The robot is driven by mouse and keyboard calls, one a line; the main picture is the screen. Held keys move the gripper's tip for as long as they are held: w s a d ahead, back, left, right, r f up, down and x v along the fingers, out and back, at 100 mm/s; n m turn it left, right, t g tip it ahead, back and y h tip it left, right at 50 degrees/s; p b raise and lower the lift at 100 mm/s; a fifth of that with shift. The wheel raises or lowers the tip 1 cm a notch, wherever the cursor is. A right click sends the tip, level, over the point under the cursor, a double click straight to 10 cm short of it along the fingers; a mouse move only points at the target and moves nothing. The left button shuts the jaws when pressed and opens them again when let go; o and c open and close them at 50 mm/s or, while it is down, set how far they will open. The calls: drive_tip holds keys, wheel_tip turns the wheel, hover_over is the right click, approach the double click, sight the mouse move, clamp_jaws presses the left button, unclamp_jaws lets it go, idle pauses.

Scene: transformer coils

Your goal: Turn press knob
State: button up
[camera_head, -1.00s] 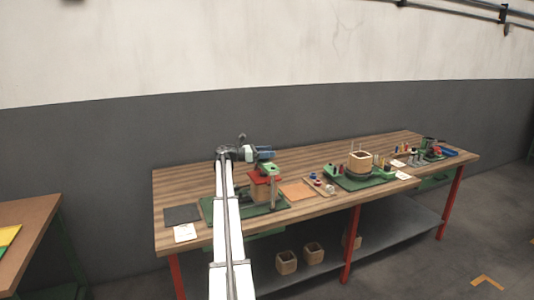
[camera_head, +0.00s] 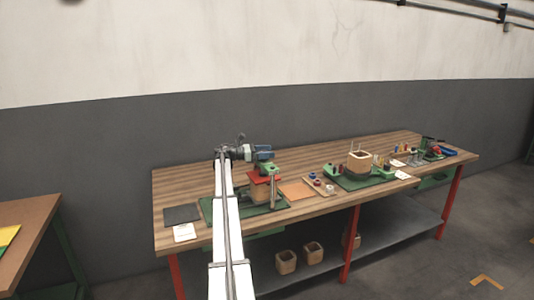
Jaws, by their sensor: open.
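The press (camera_head: 274,192) stands on a green mat (camera_head: 222,216) at the left part of the bench, with an upright grey metal post. A red plate (camera_head: 262,178) lies on top of a wooden block (camera_head: 262,191) beside the post. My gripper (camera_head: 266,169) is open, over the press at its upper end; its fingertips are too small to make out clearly. The press knob cannot be told apart at this size, and my arm and gripper partly cover the press. I cannot tell whether my gripper touches it.
The wooden bench (camera_head: 310,160) has free room behind the press. An orange pad (camera_head: 297,190) and a small tray (camera_head: 330,191) lie to the right, then a second station with a wooden box (camera_head: 360,162). A dark pad (camera_head: 181,214) and white card (camera_head: 184,232) lie left.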

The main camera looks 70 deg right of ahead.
drive_tip(key=v, duration=1.3)
drive_tip(key=shift+w, duration=0.35)
drive_tip(key=shift+a, duration=0.15)
